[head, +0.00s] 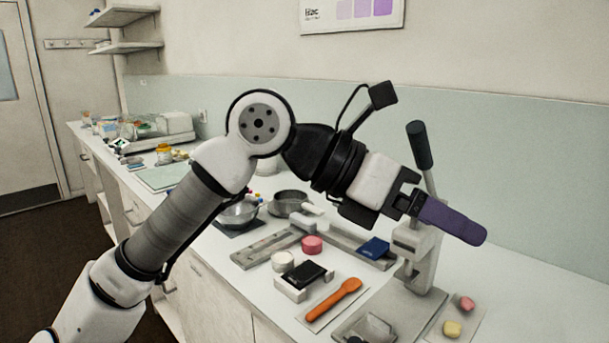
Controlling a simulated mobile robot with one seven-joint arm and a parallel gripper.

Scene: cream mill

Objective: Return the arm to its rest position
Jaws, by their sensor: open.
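My arm reaches from the lower left, bends at a raised elbow and points down to the right over the counter. My gripper (447,219) is at the right, in front of the lever press, and is open. A long purple piece shows at its end; its two fingers overlap from this side, so the gap between them is hidden. No object is clearly seen held. The gripper looks raised above the worktop, apart from the things on it.
The lever press (421,146) stands behind the gripper. Below are an orange spatula (335,299), a black block (306,274), a blue block (374,248), a pink round piece (312,245) and metal bowls (239,213). Open floor (40,245) lies at the left.

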